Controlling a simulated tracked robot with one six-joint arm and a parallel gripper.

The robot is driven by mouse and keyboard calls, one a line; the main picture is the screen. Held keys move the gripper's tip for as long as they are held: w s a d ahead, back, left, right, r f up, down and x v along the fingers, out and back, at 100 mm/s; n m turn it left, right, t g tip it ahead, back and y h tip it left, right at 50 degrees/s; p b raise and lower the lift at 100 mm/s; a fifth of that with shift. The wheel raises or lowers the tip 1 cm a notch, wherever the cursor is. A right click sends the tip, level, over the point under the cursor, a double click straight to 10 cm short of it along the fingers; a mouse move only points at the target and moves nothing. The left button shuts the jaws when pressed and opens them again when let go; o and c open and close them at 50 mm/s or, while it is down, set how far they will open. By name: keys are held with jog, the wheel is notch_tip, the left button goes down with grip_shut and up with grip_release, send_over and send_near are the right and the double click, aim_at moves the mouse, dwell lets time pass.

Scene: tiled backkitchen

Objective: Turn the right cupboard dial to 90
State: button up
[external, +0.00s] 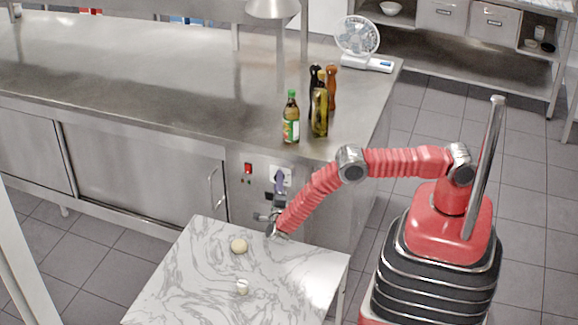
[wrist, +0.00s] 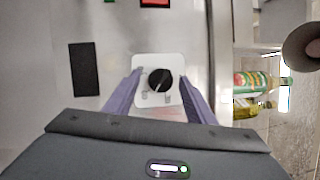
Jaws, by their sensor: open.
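The right cupboard dial is a round black knob (wrist: 159,80) on a white plate (wrist: 145,66) in the wrist view. A short pale mark shows on the knob's lower left, too small to read as an angle. The white plate also shows on the cupboard's steel end panel in the external view (external: 287,172), where my gripper mostly covers the knob. My gripper (wrist: 160,83) is open, with one purple finger left of the knob and one right of it. A gap shows between each finger and the knob. In the external view my gripper (external: 280,182) is at the plate.
A red switch (external: 248,168) is left of the plate, and a cupboard door handle (external: 212,187) is further left. Bottles (external: 291,120) stand on the steel counter above.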

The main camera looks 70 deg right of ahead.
jog(key=s+a+n+y, duration=0.2)
jog(key=s+a+n, duration=0.25)
jog(key=a, duration=0.85)
notch_tip(320, 180, up, 26)
jog(key=s+m+t+h, duration=0.1)
jog(key=m+t+h, duration=0.1)
jog(key=m, duration=0.6)
jog(key=shift+s+d, duration=0.35)
jog(key=shift+d, duration=0.05)
jog(key=shift+f, duration=0.1)
dwell(0.3)
notch_tip(320, 180, down, 30)
jog(key=w+m+g+h, duration=0.1)
jog(key=m+h, duration=0.1)
jog(key=m, duration=0.2)
jog(key=shift+w+a+g, duration=0.2)
jog(key=shift+w+g, duration=0.1)
jog(key=shift+w, duration=0.05)
jog(key=shift+d+m, duration=0.1)
jog(key=shift+m, duration=0.15)
